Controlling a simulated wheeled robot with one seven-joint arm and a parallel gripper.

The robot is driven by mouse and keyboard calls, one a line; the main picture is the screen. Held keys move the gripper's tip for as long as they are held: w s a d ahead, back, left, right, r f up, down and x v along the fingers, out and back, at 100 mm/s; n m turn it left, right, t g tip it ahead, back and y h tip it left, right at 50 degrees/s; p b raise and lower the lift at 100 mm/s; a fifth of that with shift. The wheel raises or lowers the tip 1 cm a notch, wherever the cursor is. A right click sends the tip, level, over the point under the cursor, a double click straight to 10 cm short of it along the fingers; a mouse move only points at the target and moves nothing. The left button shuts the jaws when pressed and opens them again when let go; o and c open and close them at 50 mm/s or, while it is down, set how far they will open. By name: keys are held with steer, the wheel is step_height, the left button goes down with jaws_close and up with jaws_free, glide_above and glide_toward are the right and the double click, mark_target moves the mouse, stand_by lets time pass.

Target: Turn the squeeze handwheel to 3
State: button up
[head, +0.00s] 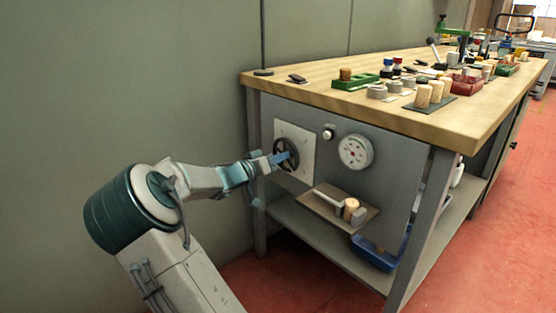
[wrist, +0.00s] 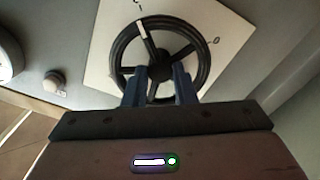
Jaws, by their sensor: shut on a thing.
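The black squeeze handwheel (wrist: 205,72) is a round, spoked wheel on a white square plate (wrist: 97,62). A white mark lies on its rim at the upper left in the wrist view. A dark character, perhaps 0, is on the plate to the upper right, and another mark is cut off at the top edge. In the head view the handwheel (head: 293,143) is on the bench's front panel, partly hidden. My gripper (wrist: 160,80) is shut on the handwheel, its blue fingers either side of a spoke near the hub. My gripper (head: 281,158) also shows in the head view.
A round gauge (head: 356,152) and a small knob (head: 328,133) sit right of the plate. Below them, a small shelf (head: 325,207) holds a cork stopper and a pale block. The wooden bench top (head: 300,92) carries trays and corks. A wall stands at left.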

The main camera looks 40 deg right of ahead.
stand_by(0.5)
steer(key=o, duration=0.7)
steer(key=s+a+p, duration=0.1)
steer(key=a+p, duration=0.3)
steer(key=a, duration=1)
